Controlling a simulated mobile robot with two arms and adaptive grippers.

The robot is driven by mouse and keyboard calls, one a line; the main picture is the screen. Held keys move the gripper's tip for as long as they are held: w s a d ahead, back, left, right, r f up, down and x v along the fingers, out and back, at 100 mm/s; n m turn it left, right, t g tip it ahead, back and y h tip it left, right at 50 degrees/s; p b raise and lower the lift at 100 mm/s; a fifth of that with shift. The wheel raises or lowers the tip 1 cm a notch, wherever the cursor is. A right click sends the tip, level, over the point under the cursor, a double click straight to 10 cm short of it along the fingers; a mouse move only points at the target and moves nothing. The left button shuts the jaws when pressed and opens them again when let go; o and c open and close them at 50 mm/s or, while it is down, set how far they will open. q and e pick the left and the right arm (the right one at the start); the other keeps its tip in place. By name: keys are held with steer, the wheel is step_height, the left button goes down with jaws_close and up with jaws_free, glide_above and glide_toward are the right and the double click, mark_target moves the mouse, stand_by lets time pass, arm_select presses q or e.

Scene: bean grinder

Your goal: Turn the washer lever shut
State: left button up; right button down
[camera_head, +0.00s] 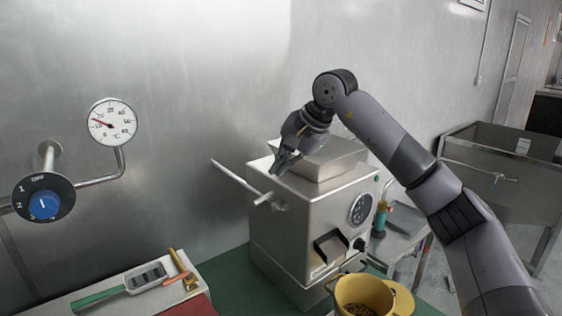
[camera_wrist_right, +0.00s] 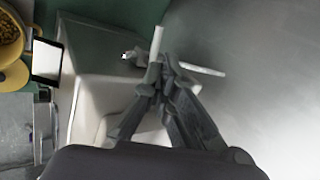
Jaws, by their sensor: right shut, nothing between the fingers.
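A steel grinder machine (camera_head: 300,225) stands on the green top in the head view. A long pale metal lever (camera_head: 236,178) sticks out from its left side, its free end up and to the left, with a hub at the machine end. My right gripper (camera_head: 275,168) is shut and empty, pointing down beside the machine's upper left edge, close to the lever. In the right wrist view its fingertips (camera_wrist_right: 166,62) lie close to the pale rods of the lever (camera_wrist_right: 200,68); I cannot tell whether they touch. My left gripper is not in view.
A yellow pot (camera_head: 362,297) of beans stands in front of the machine. A dial gauge (camera_head: 112,121) and a blue knob (camera_head: 44,206) are at the left. Tools lie on a board (camera_head: 60,306) at lower left. A steel sink (camera_head: 490,160) stands at the right.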

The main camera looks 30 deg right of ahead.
mark_target(261, 199)
steer(key=p+x, duration=0.3)
steer(key=x, duration=0.7)
steer(key=shift+f, duration=0.15)
steer(key=shift+a, duration=0.1)
